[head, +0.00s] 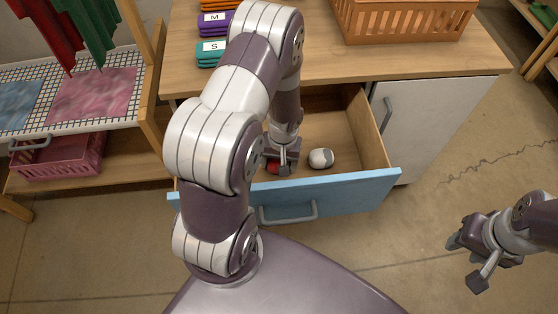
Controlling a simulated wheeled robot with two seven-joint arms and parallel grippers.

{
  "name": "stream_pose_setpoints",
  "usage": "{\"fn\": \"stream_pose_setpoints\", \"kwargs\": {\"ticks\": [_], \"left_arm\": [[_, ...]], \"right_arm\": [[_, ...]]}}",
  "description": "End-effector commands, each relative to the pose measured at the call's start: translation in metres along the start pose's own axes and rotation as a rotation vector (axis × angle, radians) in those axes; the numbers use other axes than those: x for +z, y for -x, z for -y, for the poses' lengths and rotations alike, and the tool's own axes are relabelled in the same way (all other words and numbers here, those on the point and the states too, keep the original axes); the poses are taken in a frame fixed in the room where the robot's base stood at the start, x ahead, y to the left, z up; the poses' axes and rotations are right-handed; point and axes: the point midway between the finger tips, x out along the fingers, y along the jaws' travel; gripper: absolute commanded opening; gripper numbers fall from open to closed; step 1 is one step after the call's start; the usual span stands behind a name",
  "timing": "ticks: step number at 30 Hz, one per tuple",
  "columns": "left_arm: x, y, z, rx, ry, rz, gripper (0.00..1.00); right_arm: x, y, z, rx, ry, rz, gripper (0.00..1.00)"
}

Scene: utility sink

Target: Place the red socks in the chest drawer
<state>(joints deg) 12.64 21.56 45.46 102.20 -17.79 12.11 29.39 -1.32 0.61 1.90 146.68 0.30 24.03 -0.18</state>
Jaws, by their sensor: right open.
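The chest drawer (340,190), with a blue front and a wooden inside, is pulled open below the counter. A small red bundle, which looks like the red socks (274,168), lies low in the drawer near its front. My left gripper (282,165) reaches down into the drawer right at the red bundle. The arm and drawer front hide part of both, so I cannot tell whether the fingers hold it. My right gripper (468,262) is open and empty above the floor at the right.
A white and grey rolled bundle (321,158) lies in the drawer to the right. An orange basket (402,20) and folded shirts (213,38) stand on the counter (340,62). A drying rack (125,90) is at left. Floor at right is clear.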

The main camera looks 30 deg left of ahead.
Motion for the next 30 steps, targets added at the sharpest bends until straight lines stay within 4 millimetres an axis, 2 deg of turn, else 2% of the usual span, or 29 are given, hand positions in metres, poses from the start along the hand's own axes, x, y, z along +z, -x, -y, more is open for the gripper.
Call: {"fn": "stream_pose_setpoints", "kwargs": {"ticks": [1,3,10,14,24,30], "left_arm": [[0.0,-0.001,0.0,0.0,0.0,0.0,0.83],[0.0,0.0,0.0,0.0,0.0,0.0,0.99],[0.0,0.0,0.0,0.0,0.0,0.0,0.99],[-0.001,0.013,0.0,0.0,0.0,-0.002,0.99],[-0.001,0.099,0.0,0.001,0.0,-0.004,0.99],[0.001,0.127,-0.002,0.003,-0.014,-0.007,0.99]], "right_arm": [[0.0,-0.001,0.0,0.0,0.0,0.0,0.43],[0.0,0.0,0.0,0.0,0.0,0.0,0.43],[0.0,0.0,0.0,0.0,0.0,0.0,0.43],[-0.001,0.008,0.0,0.0,0.0,0.0,0.43],[-0.004,0.035,0.0,0.0,0.0,0.0,0.43],[-0.005,0.039,0.0,0.0,0.0,0.0,0.43]]}}
